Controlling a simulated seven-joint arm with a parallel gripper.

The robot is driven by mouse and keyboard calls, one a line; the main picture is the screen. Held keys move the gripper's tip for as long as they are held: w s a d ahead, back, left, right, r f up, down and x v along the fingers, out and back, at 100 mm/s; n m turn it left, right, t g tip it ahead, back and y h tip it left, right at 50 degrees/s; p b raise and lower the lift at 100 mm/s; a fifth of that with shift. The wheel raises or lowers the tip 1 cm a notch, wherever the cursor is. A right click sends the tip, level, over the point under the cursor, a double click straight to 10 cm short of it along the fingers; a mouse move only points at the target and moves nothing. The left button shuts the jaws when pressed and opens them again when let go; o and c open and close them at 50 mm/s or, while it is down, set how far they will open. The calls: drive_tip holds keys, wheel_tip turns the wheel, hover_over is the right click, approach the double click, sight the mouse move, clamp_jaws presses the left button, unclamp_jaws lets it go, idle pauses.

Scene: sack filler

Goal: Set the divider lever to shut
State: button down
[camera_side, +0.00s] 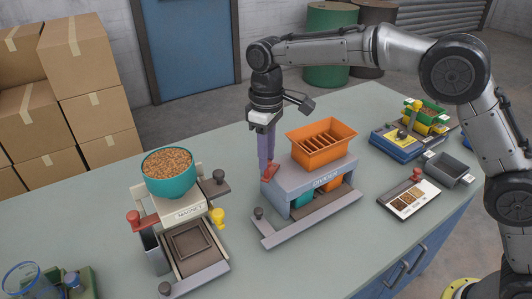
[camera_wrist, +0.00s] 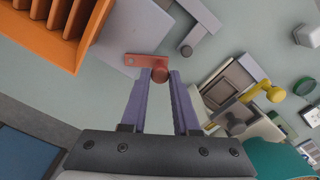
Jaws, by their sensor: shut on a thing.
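The divider (camera_side: 283,181) is a grey machine with an orange slotted hopper (camera_side: 323,142) on top, in the middle of the side view. The hopper also shows at the upper left of the wrist view (camera_wrist: 40,42). Its red lever (camera_side: 270,175) is on the left end of the body. In the wrist view the lever's flat red arm (camera_wrist: 138,60) points left from its round knob (camera_wrist: 160,75). My gripper (camera_side: 266,163) points down with its purple fingers shut on the knob, one on each side. The fingers partly hide the lever in the side view.
The magnet machine (camera_side: 190,213), with a teal bowl of grain (camera_side: 170,173), a red lever (camera_side: 134,219) and a yellow lever (camera_side: 217,217), stands to the left. A sample card (camera_side: 408,197), a grey bin (camera_side: 450,168) and another machine (camera_side: 400,140) are to the right. Bare table lies in front.

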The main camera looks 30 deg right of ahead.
drive_tip(key=n, duration=0.2)
drive_tip(key=s+d+n, duration=0.1)
drive_tip(key=n, duration=0.3)
drive_tip(key=shift+s+d, duration=0.3)
drive_tip(key=shift+d, duration=0.05)
drive_tip(key=n, duration=0.1)
drive_tip(key=d+n, duration=0.1)
drive_tip(key=n, duration=0.1)
drive_tip(key=d+n, duration=0.1)
drive_tip(key=n, duration=0.1)
drive_tip(key=shift+s, duration=0.25)
drive_tip(key=shift+d+n, duration=0.1)
drive_tip(key=shift+n, duration=0.3)
drive_tip(key=shift+r, duration=0.1)
drive_tip(key=c, duration=0.7)
unclamp_jaws()
drive_tip(key=shift+o, duration=0.2)
wheel_tip(320, 180, up, 14)
